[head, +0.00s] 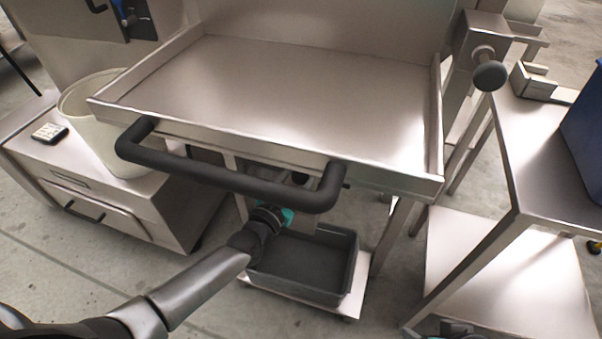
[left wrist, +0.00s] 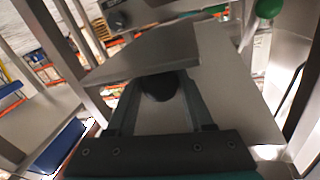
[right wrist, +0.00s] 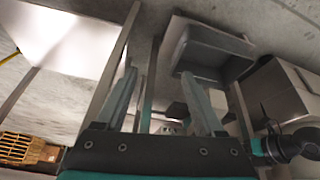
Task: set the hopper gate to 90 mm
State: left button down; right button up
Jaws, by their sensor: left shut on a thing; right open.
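My left arm reaches under the front of the steel hopper tray (head: 280,85), below its black bar handle (head: 215,175). My left gripper (left wrist: 158,88) is mostly hidden by the tray in the head view. In the left wrist view its fingers are shut on a dark rounded knob (left wrist: 158,86) by a grey metal plate (left wrist: 160,50). No gate scale or 90 mm mark is readable. My right gripper (right wrist: 158,78) is open and empty. It shows at the bottom edge of the head view (head: 455,329), low beside the right-hand steel table.
A dark grey bin (head: 350,270) stands on a low shelf under the tray. A white bucket (head: 75,105) and a small keypad device (head: 48,132) are on the left cabinet. A round black knob (head: 489,75) sits at the tray's right. A steel table (head: 535,165) holds a blue bin (head: 588,135).

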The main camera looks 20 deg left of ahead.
pick_arm(q)
jog(key=shift+s, duration=0.1)
pick_arm(e)
jog(key=shift+r, duration=0.1)
pick_arm(q)
jog(key=shift+s, duration=0.25)
jog(key=d+p+v, duration=0.2)
jog(key=p+v, duration=0.2)
jog(key=v, duration=0.4)
jog(key=shift+s+a+f+p, duration=0.2)
jog(key=shift+s+p, duration=0.2)
jog(key=shift+s, duration=0.1)
pick_arm(e)
notch_tip(320, 180, down, 10)
jog(key=s+g, duration=0.1)
jog(key=shift+s+g, duration=0.2)
jog(key=shift+g, duration=0.2)
jog(key=shift+d, duration=0.1)
pick_arm(q)
jog(key=c, duration=0.7)
grip_release()
jog(key=shift+o, duration=1)
jog(key=shift+s+r, duration=0.1)
jog(key=shift+o, duration=1)
pick_arm(e)
jog(key=shift+s, duration=0.1)
